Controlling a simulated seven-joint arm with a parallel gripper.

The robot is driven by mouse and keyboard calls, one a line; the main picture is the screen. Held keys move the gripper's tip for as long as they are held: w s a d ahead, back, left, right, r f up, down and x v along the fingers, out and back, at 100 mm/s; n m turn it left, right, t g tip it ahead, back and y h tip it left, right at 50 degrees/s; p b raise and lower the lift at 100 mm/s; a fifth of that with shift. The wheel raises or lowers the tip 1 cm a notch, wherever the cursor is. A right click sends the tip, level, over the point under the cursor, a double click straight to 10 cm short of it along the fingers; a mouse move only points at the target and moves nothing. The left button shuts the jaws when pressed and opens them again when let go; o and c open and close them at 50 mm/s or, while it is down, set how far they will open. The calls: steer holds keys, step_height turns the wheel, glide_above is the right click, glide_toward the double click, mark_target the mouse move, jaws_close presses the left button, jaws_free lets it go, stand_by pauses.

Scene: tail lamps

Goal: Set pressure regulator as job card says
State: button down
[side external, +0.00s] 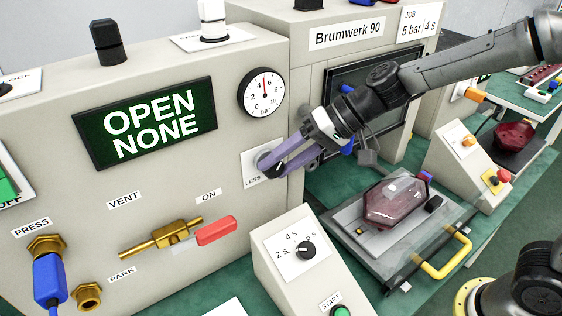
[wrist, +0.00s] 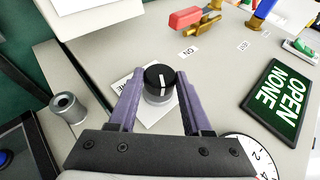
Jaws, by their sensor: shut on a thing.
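The regulator knob (side external: 265,157) is on the front of the beige panel, over a white label reading LESS at its left. In the wrist view the knob (wrist: 160,77) is black with a white pointer line and a grey base. My gripper (side external: 272,167) has its purple fingers on either side of the knob and is shut on it. The pressure gauge (side external: 262,92) above has its red needle almost straight up, between 4 and 6 bar. The job card (side external: 417,24) reads 5 bar, 4 s. The green display (side external: 146,123) reads OPEN NONE.
A brass valve with a red handle (side external: 216,230) sits at lower left of the knob. A timer box (side external: 300,262) with a dial and START button stands below. A fixture holding a dark red lamp (side external: 395,200), with a yellow handle (side external: 447,256), is at right.

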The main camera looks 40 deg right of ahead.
steer(key=shift+c, duration=1.7)
jaws_free()
steer(key=v, duration=1.4)
steer(key=s+d+n+h, duration=0.2)
steer(key=s+d, duration=0.1)
steer(key=s, duration=0.7)
steer(key=s+d+f+h, duration=0.6)
steer(key=s+d+f, duration=0.2)
steer(key=d, duration=0.1)
steer(key=shift+s+d+t, duration=0.3)
steer(key=shift+s+d, duration=0.05)
steer(key=shift+d, duration=0.05)
